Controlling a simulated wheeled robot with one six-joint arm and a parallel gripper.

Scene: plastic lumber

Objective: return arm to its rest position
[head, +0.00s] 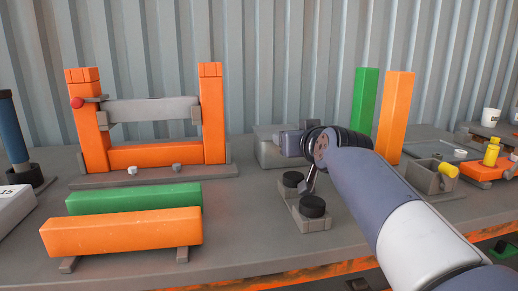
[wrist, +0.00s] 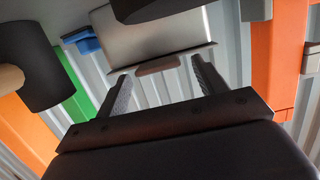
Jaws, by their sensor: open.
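My gripper (wrist: 160,72) is open and empty in the wrist view, its two dark fingers apart with nothing between them. In the head view my arm reaches in from the lower right, and its wrist end hangs over the bench (head: 240,230), right of the orange frame (head: 155,155). The fingers themselves are hard to make out there. A grey box (head: 270,153) sits behind the wrist end. Two black round knobs (head: 312,206) on a grey base stand below it. The wrist picture appears turned over.
A green bar (head: 135,198) and an orange bar (head: 120,232) lie at the front left. A green post (head: 365,100) and an orange post (head: 395,115) stand behind my arm. A grey bin (head: 430,177) and yellow parts are at right. A corrugated wall closes the back.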

